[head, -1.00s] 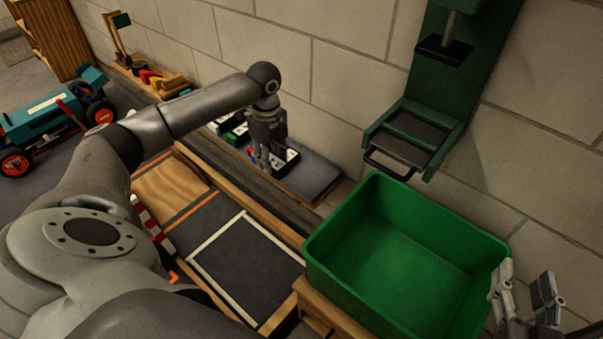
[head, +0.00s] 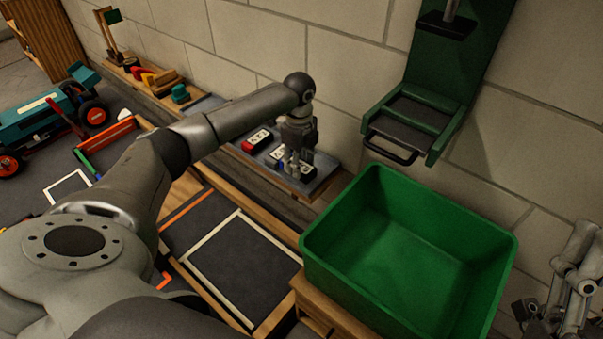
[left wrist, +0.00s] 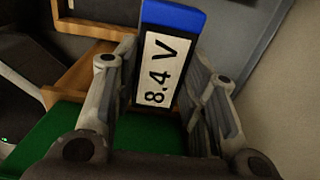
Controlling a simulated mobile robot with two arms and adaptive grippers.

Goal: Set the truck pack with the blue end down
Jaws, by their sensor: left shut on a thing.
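My left gripper (head: 297,168) is low over the grey pad on the wall-side ledge and is shut on a dark pack. In the left wrist view the pack (left wrist: 163,75) stands between the fingers (left wrist: 162,110), with a white "8.4 V" label facing the camera. Its blue end (left wrist: 172,15) points to the top of the picture, away from the palm. In the head view the held pack is mostly hidden by the fingers, and I cannot tell whether it touches the pad. My right gripper (head: 560,310) is at the lower right edge; its jaws are unclear.
The grey pad (head: 322,172) also bears a red-ended pack (head: 257,140). A big green bin (head: 405,250) stands in front, right of the ledge. A green stand with a black handle (head: 390,148) is on the wall. A white-framed dark area (head: 245,265) lies clear.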

